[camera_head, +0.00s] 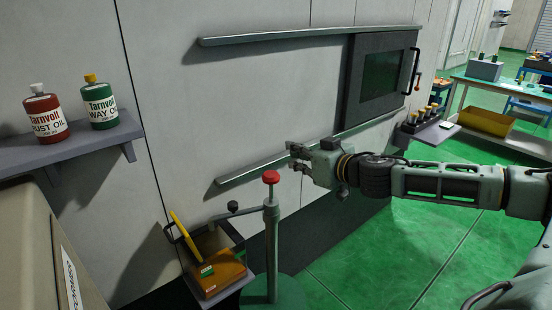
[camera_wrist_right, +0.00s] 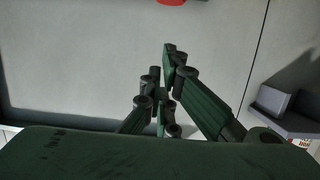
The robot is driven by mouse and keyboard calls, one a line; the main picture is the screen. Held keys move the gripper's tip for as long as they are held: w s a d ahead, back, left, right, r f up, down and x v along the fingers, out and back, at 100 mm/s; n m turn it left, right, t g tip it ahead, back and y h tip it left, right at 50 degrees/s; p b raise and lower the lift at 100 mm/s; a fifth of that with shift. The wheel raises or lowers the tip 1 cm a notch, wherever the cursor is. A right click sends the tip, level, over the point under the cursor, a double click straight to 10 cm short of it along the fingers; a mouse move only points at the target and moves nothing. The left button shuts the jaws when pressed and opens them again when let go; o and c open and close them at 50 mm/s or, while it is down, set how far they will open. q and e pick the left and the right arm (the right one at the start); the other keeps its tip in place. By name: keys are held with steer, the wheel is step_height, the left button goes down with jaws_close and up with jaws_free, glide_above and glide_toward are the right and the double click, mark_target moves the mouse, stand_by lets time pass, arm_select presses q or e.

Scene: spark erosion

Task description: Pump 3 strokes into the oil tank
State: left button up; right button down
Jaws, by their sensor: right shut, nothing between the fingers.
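A grey-green upright post (camera_head: 272,240) with a red knob (camera_head: 271,177) on top rises from a round green base (camera_head: 284,290). A short side lever with a black ball (camera_head: 233,206) sticks out to its left. I cannot tell for sure which part is the oil tank. My right gripper (camera_head: 297,158) is shut and empty, up and to the right of the red knob and apart from it. In the right wrist view the fingers (camera_wrist_right: 166,75) hold nothing, and a red rounded thing (camera_wrist_right: 170,2) is cut off at the top edge. My left gripper is not in view.
A red bottle (camera_head: 45,112) and a green WAY OIL bottle (camera_head: 101,104) stand on a wall shelf (camera_head: 70,147). A machine with a dark sliding door (camera_head: 355,85) is behind. Green floor (camera_head: 400,255) is open at right.

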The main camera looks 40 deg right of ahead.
steer(key=p, duration=0.6)
glide_above(276, 176)
steer(key=shift+s+f, duration=0.2)
steer(key=shift+f, duration=0.5)
steer(key=f, duration=0.3)
steer(key=shift+w+f, duration=0.25)
steer(key=shift+f, duration=0.1)
steer(key=shift+s+f, duration=0.1)
steer(key=shift+f, duration=0.4)
